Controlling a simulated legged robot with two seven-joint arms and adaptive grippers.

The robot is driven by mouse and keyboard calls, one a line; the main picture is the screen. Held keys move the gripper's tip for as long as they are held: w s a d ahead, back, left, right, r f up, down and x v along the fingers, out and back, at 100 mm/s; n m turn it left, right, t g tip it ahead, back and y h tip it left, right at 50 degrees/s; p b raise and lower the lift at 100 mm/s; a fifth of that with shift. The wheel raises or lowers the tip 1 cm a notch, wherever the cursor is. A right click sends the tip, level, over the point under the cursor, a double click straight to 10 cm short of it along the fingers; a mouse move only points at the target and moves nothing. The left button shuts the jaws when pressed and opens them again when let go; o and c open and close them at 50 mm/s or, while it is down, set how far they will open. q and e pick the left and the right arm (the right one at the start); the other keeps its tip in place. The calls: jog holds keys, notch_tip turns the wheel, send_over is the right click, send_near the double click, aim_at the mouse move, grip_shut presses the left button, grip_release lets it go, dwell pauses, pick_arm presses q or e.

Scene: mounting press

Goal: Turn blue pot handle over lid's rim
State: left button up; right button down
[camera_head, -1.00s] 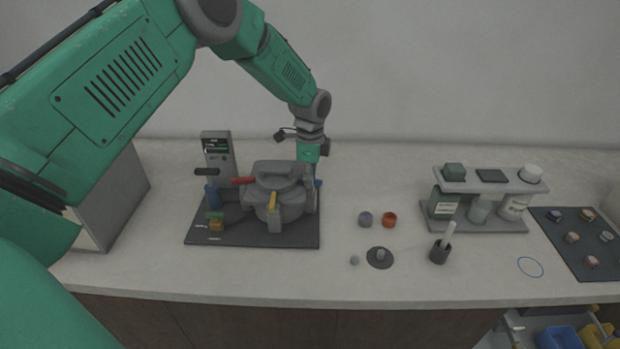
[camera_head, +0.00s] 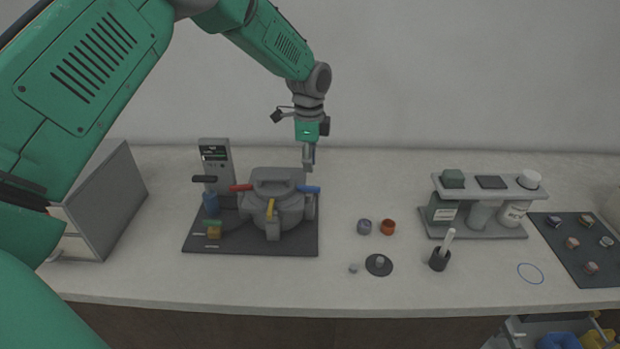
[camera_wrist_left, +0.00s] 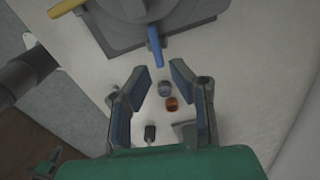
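The grey pot (camera_head: 290,217) of the press stands on a dark base plate. Its blue handle (camera_head: 310,189) sticks out to the right from the lid's rim. In the left wrist view the blue handle (camera_wrist_left: 155,46) points toward the fingers, its end just beyond the fingertips. My left gripper (camera_head: 308,166) is above the blue handle in the head view. The left wrist view shows its two fingers (camera_wrist_left: 160,75) apart with nothing gripped. A small green and dark part at the lower left of that view may be my right gripper; its state is unclear.
The pot also has a red handle (camera_head: 241,187) and a yellow handle (camera_head: 270,208). A control column (camera_head: 216,162) stands behind at left.

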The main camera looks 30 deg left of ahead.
pick_arm(q)
jog(key=shift+r, duration=2.3)
jog(key=shift+w, duration=0.1)
jog(key=shift+f, duration=0.1)
